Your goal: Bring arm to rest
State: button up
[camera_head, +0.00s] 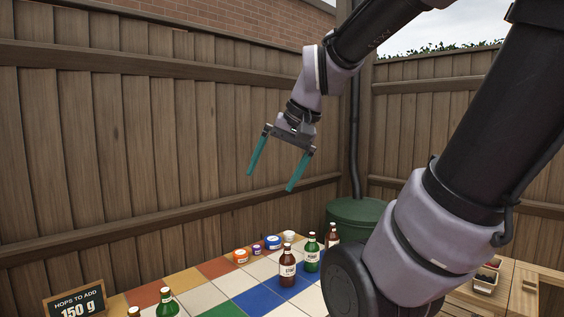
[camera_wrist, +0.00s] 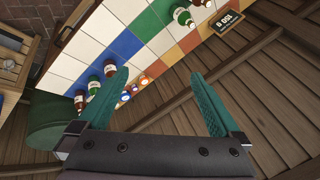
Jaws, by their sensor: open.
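My gripper (camera_head: 272,176) is raised in the air above the tiled table, in front of the wooden fence. Its two teal fingers are spread wide and nothing is between them. In the wrist view the open fingers (camera_wrist: 160,105) frame the fence and part of the table edge. My arm reaches in from the right of the head view and covers part of the table's right side.
The tiled table (camera_head: 205,298) holds a brown bottle (camera_head: 287,268), a green bottle (camera_head: 312,256), small jars (camera_head: 241,257) and a chalkboard sign (camera_head: 75,303) reading "HOPS TO ADD 150 g". A green barrel (camera_head: 350,212) stands behind. Open air surrounds the gripper.

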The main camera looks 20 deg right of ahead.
jog(key=shift+s+d+r+n+t+h, duration=0.15)
jog(key=shift+s+d+r+t+h, duration=0.15)
jog(key=shift+r+t, duration=0.25)
jog(key=shift+s+d+r+n+t+h, duration=0.2)
jog(key=shift+s+d+r+t, duration=0.2)
jog(key=shift+r, duration=0.25)
